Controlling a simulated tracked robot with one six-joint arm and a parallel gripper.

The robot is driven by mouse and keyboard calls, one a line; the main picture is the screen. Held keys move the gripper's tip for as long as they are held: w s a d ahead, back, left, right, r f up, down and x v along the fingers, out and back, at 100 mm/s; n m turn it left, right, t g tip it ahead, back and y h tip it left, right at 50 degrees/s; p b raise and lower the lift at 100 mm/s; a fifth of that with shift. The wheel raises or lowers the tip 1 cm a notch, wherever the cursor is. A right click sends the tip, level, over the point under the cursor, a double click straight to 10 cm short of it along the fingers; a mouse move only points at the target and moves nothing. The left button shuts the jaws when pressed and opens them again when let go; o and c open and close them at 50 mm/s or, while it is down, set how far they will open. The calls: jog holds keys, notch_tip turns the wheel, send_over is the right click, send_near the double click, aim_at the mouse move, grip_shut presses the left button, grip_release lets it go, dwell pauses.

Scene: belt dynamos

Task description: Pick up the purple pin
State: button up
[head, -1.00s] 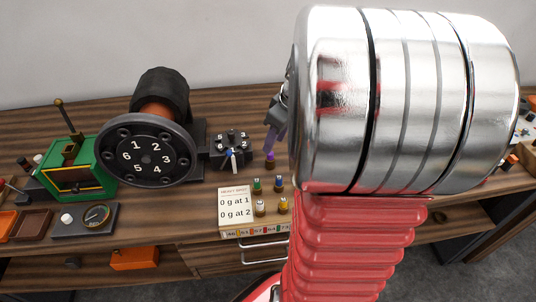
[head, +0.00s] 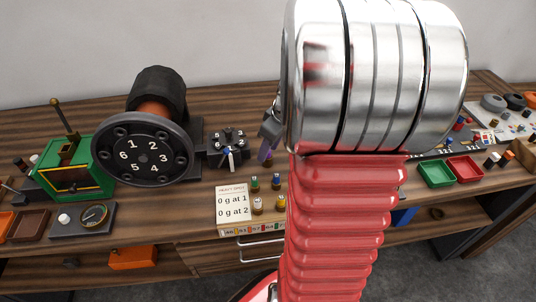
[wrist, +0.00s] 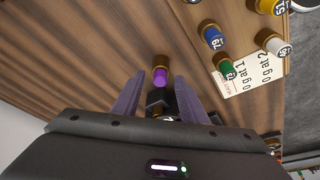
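The purple pin (wrist: 160,76) stands on the wooden bench in the wrist view, with a brown-gold collar around its purple top. My gripper (wrist: 159,84) is open, with its two fingers on either side of the pin near their tips. I see gaps between the pin and both fingers. In the head view my gripper (head: 265,150) is mostly hidden behind my silver wrist, with a purple finger pointing down to the bench. I cannot clearly make out the purple pin there.
A blue pin (wrist: 212,37), a green pin (wrist: 227,70) and a white pin (wrist: 275,43) stand right of my gripper beside a printed card (wrist: 258,75). A black numbered dial (head: 146,158) and a small switch box (head: 228,148) stand to the left in the head view.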

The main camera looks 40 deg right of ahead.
dwell(0.4)
grip_shut()
dwell(0.4)
